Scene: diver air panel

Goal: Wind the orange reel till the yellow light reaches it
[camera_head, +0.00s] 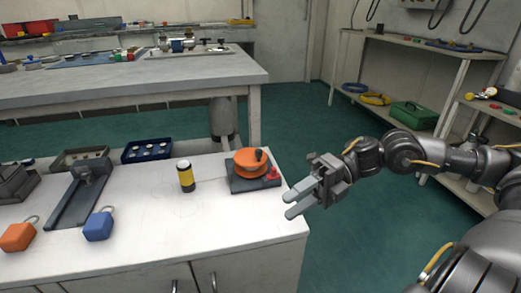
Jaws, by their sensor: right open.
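The orange reel (251,161) sits on a dark base plate (241,184) near the right end of the white cabinet top. My right gripper (289,204) is open and empty, just right of and nearer than the reel, by the cabinet's right edge. It does not touch the reel. My left gripper is not in view.
An orange block (18,236) and a blue block (99,225), each with a ring, stand at the left front. Behind them are a grey stand (78,194) and small trays of parts (147,151). A long bench (120,84) stands behind. The front middle of the cabinet top is clear.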

